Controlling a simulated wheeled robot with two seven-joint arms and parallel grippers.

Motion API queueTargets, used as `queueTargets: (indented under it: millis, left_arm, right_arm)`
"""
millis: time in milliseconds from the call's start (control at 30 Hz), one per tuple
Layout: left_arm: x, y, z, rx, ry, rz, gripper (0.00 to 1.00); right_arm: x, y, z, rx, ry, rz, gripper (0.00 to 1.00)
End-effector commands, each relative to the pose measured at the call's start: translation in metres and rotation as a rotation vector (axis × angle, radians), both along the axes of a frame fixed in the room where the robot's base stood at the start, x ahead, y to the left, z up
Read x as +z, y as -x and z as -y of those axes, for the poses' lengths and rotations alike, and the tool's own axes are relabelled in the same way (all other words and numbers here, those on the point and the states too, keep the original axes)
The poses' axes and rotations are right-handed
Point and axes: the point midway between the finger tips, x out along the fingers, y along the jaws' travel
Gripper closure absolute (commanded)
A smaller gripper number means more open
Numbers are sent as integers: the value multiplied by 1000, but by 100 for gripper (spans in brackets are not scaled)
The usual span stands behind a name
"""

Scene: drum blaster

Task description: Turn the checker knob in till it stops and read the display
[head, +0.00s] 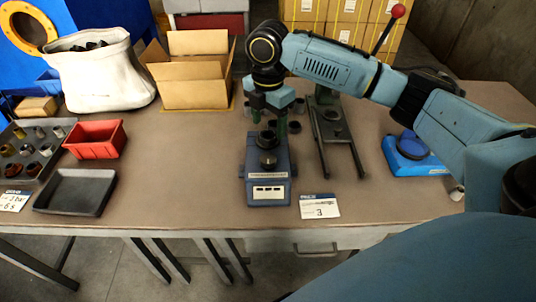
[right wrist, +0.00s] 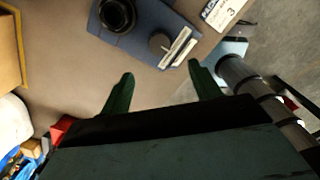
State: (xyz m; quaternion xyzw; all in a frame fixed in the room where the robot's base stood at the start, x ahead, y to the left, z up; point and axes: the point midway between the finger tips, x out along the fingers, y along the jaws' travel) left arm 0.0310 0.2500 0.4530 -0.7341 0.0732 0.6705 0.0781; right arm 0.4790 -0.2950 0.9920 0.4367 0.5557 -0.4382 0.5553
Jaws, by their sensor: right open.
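The checker (head: 254,170) is a blue box on the table with a dark round part on top, a dark knob (head: 267,161) in front of that, and a pale display (head: 268,192) on its front. Its digits are too small to read. My right gripper (head: 269,112) is above the checker's back end, open and empty. In the right wrist view, the fingers (right wrist: 161,74) are spread, with the checker (right wrist: 141,36), knob (right wrist: 160,43) and display (right wrist: 178,48) beyond their tips. The knob is apart from both fingers. My left gripper is not in view.
A dark stand with rails (head: 333,128) is right of the checker, and a card marked 3 (head: 319,206) lies in front of it. A blue device (head: 415,158) is further right. An open carton (head: 195,80), red bin (head: 95,139) and black tray (head: 75,191) are left. The table between is clear.

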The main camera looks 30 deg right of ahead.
Motion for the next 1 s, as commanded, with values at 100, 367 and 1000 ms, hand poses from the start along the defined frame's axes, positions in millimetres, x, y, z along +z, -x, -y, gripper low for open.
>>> queueTargets:
  millis: [100, 367, 1000]
  left_arm:
    - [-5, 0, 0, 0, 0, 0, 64]
    - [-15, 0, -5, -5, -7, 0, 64]
    - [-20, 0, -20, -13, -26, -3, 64]
  right_arm:
    - [-26, 1, -1, 0, 0, -4, 37]
    - [-82, 1, -1, -1, -1, -2, 37]
    - [-118, 0, -1, -1, 0, 2, 37]
